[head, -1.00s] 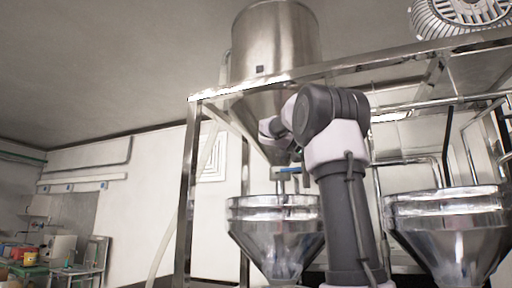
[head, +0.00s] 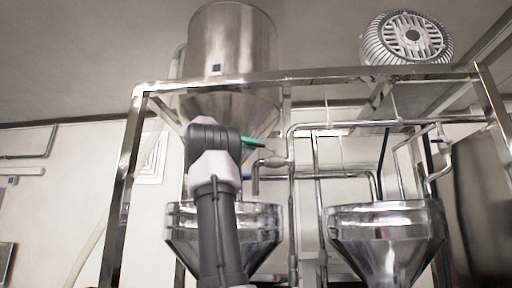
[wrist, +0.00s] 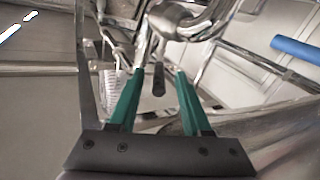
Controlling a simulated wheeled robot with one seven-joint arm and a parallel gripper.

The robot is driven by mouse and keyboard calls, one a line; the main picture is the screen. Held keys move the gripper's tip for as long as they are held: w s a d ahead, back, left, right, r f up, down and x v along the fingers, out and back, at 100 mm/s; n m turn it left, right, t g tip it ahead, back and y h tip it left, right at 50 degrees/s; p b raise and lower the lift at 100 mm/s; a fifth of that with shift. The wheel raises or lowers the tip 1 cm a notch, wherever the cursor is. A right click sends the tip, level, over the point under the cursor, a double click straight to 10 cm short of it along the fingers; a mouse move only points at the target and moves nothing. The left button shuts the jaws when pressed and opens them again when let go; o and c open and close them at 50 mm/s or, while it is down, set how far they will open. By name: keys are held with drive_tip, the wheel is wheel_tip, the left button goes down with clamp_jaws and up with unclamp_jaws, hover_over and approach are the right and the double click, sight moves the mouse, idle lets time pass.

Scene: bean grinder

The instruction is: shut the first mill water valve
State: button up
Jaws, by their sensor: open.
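A water pipe with a valve body (head: 270,162) runs behind the frame, above the first mill funnel (head: 262,222). In the wrist view the metal pipe fitting (wrist: 182,20) is close ahead, and a short dark lever (wrist: 158,80) hangs below it. My gripper (wrist: 159,72) is open, with its green fingers on either side of the lever. I cannot tell whether either finger touches it. In the head view my gripper (head: 256,143) shows only as green fingers beside the valve, and my arm hides part of the area.
A steel hopper (head: 232,50) hangs above my arm. A metal frame bar (head: 320,75) crosses over the workspace. A second funnel (head: 388,235) stands at the right, with more pipes (head: 437,150). A blue bar (wrist: 297,50) is at the right in the wrist view.

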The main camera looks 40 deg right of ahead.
drive_tip(key=shift+x, duration=1.35)
clamp_jaws()
idle(0.4)
